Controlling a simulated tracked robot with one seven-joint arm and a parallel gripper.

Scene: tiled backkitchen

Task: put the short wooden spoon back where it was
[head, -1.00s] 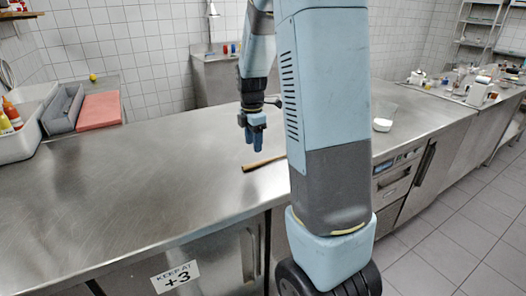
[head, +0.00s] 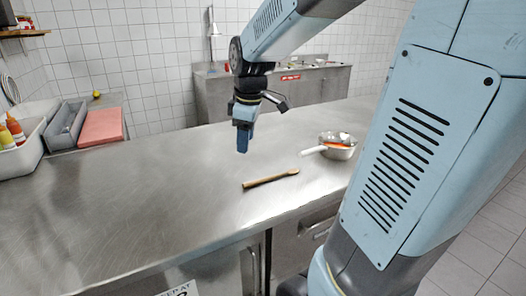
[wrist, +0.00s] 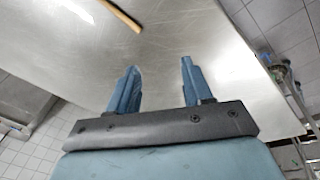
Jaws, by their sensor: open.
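The short wooden spoon (head: 270,179) lies flat on the steel counter (head: 150,205), near its front edge. Part of its handle also shows at the top of the wrist view (wrist: 121,15). My gripper (head: 243,148) hangs above the counter, behind and a little left of the spoon in the head view. In the wrist view my gripper (wrist: 157,82) has its two blue fingers apart with nothing between them. The spoon lies clear of the fingers.
A metal pan (head: 338,148) with a white handle and something orange in it stands right of the spoon. At the left are a grey bin (head: 66,124), a red board (head: 101,127) and a white tub (head: 22,153) with bottles.

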